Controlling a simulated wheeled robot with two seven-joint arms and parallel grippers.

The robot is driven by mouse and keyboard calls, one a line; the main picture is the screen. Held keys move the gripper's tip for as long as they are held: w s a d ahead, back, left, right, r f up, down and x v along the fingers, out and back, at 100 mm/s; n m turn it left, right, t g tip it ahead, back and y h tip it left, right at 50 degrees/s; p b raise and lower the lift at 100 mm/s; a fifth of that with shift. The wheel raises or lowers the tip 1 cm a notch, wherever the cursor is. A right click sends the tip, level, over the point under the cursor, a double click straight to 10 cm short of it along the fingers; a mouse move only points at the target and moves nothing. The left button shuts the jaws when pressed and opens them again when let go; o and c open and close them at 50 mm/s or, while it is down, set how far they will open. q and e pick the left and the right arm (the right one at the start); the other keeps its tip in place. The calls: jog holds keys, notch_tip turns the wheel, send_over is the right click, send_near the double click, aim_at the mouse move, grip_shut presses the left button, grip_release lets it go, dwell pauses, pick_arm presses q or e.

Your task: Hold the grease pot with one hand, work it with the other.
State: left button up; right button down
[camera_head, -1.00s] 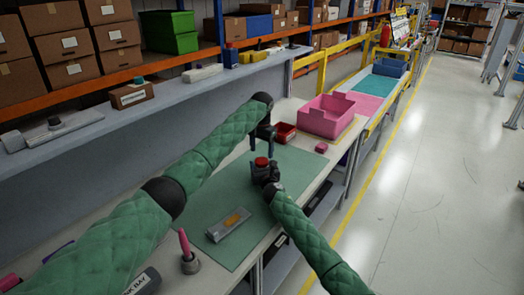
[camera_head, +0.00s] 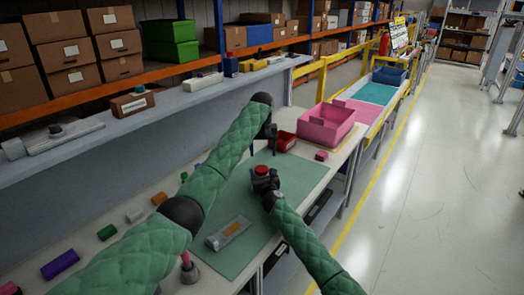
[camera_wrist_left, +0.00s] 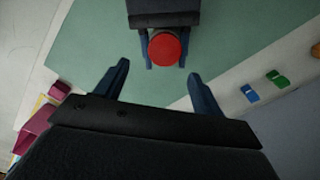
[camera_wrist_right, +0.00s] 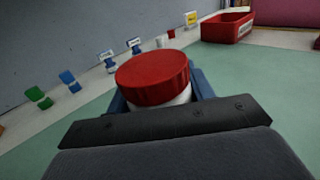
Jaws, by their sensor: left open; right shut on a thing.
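The grease pot (camera_head: 262,170) has a red lid and a white body. It is upright in my right gripper (camera_head: 265,181), over the green mat (camera_head: 225,216). In the right wrist view its lid (camera_wrist_right: 153,77) stands above the blue fingers, which hide most of the body. My left gripper (camera_head: 271,147) is open and empty, pointing down beyond the pot. In the left wrist view the red lid (camera_wrist_left: 164,49) is ahead of the spread fingers, apart from them. I cannot tell whether the pot touches the mat.
A red bin (camera_head: 282,141) and a pink crate (camera_head: 327,123) stand at the far end of the bench. A grey tool with an orange part (camera_head: 230,231) lies on the mat. A purple block (camera_head: 60,264) and several small coloured pieces lie along the bench's left side.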

aim_at(262, 168)
pick_arm(q)
jog(key=shift+s+a+n, duration=0.1)
jog(key=shift+a+n, duration=0.05)
jog(key=shift+n, duration=0.85)
jog(key=shift+f, duration=4)
jog(key=c, duration=1)
